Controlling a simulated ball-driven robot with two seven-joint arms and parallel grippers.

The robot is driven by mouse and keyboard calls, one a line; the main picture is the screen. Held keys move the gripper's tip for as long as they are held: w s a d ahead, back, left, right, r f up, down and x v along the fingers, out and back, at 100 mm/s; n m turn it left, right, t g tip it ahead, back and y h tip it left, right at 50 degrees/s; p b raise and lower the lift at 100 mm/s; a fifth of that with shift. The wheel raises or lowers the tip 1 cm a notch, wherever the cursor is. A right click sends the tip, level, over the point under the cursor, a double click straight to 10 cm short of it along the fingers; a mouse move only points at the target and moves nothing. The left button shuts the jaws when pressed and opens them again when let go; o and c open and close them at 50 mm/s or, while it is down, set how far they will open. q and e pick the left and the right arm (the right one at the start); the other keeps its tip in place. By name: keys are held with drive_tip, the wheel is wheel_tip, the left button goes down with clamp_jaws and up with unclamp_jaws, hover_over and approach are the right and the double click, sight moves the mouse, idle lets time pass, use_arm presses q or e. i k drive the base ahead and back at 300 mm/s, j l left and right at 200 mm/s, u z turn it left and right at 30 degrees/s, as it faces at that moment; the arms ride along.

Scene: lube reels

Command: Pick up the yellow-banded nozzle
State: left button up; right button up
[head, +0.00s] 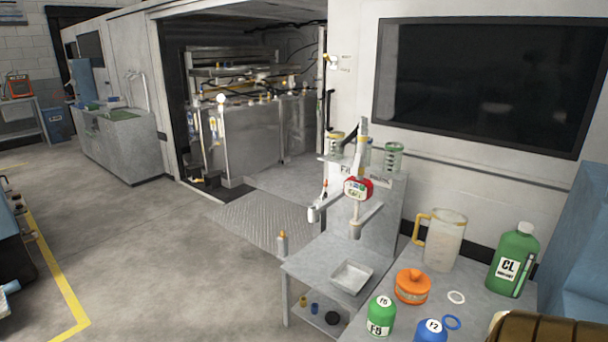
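The open service bay holds a metal cabinet (245,140) with hoses and fittings on top. Small nozzle-like pieces (214,128) with yellowish parts hang at its front left edge. They are too small to tell which one has a yellow band.
The near bench holds an orange pot (412,286), a jug (445,240), a green CL bottle (514,258), and green (380,316) and blue (432,331) containers. A shallow tray (351,276) lies on the metal stand. Open floor (190,250) leads to the bay's tread-plate ramp (262,224).

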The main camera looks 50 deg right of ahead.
sight(352, 192)
drive_tip(key=i+z, duration=0.25)
drive_tip(key=i, duration=0.3)
drive_tip(key=i+j+z, duration=0.2)
drive_tip(key=i, duration=0.3)
